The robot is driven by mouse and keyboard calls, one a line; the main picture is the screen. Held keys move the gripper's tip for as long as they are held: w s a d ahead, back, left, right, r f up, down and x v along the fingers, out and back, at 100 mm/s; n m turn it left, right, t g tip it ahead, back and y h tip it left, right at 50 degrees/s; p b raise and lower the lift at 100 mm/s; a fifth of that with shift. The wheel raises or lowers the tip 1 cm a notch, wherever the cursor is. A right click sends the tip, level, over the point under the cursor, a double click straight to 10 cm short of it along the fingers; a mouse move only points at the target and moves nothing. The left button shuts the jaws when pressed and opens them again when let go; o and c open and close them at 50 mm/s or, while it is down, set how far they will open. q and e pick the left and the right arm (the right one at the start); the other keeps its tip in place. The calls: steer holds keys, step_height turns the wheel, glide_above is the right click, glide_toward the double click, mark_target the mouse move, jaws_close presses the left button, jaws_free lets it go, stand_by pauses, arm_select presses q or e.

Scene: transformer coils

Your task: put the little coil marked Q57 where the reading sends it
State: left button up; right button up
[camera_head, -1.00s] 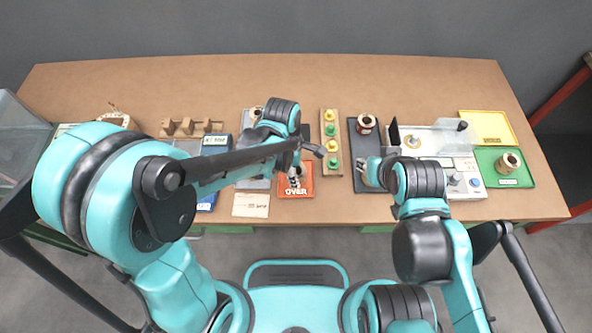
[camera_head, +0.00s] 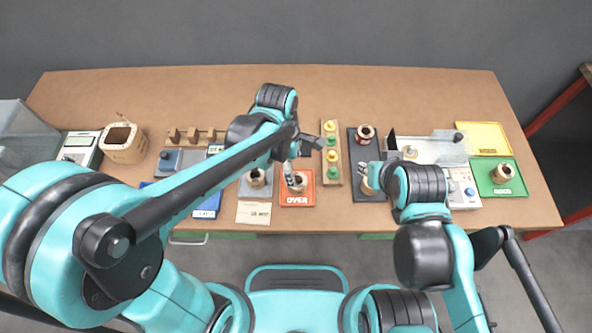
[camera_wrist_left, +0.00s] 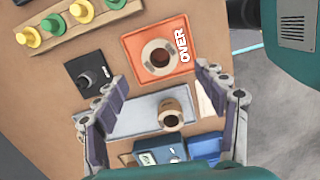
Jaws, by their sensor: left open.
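A small coil (camera_head: 298,185) stands in the orange-red tray marked OVER (camera_head: 296,201); in the left wrist view this coil (camera_wrist_left: 159,57) is upright inside the tray (camera_wrist_left: 133,48). My left gripper (camera_head: 291,168) is above that tray, open, with nothing between its fingers (camera_wrist_left: 160,80). Another coil (camera_head: 256,178) stands on the grey plate beside it, also in the left wrist view (camera_wrist_left: 171,112). Other coils stand on the dark tray (camera_head: 366,132) and in the green tray (camera_head: 502,173). No Q57 mark is readable. My right gripper (camera_head: 366,178) is over the dark tray, its fingers unclear at a coil there.
A wooden rack with yellow and green knobs (camera_head: 331,148) stands right of the OVER tray. A measuring device (camera_head: 462,190), a yellow tray (camera_head: 484,139) and the green tray (camera_head: 499,188) are at right. A box with a hole (camera_head: 123,145) is at left. The back of the table is clear.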

arm_select(q)
steer(key=shift+a+r+p, duration=0.15)
steer(key=shift+r+p, duration=0.05)
steer(key=shift+r, duration=0.7)
steer(key=shift+a+r+p, duration=0.1)
steer(key=shift+r+p, duration=0.1)
steer(key=shift+r, duration=0.65)
steer(key=s+a+r+m+t, duration=0.2)
steer(key=a+r+m+t, duration=0.1)
steer(key=a+m, duration=0.5)
steer(key=s+a+r+m+t+y, duration=0.1)
steer(key=s+a+r+m+t, duration=0.2)
steer(key=a+m, duration=0.5)
steer(key=shift+s+a+r+m+t, duration=0.2)
steer(key=shift+m+t, duration=0.2)
steer(key=shift+t, duration=0.3)
